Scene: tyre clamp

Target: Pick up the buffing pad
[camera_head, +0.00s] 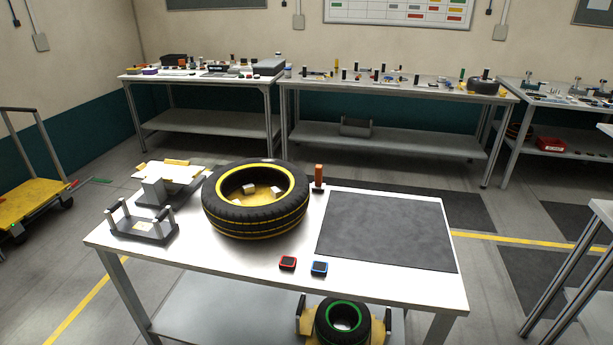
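I cannot tell for certain which item is the buffing pad. Two small dark-topped blocks lie near the front edge of the white table (215,273): one with a red rim (288,263) and, just right of it, one with a blue rim (319,268). They are apart from each other. A large black tyre (257,221) with yellow bands lies flat left of the table's middle, with small pale blocks inside it. An upright tool with an orange-brown handle (319,175) stands behind the tyre's right side. Neither of my grippers is in view.
A bare dark mat (388,232) covers the table's right side. Grey clamp fixtures (143,224) stand at the left. A small green-ringed tyre (323,322) is below the front edge. Cluttered workbenches (375,84) line the wall; a yellow cart (30,202) stands left.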

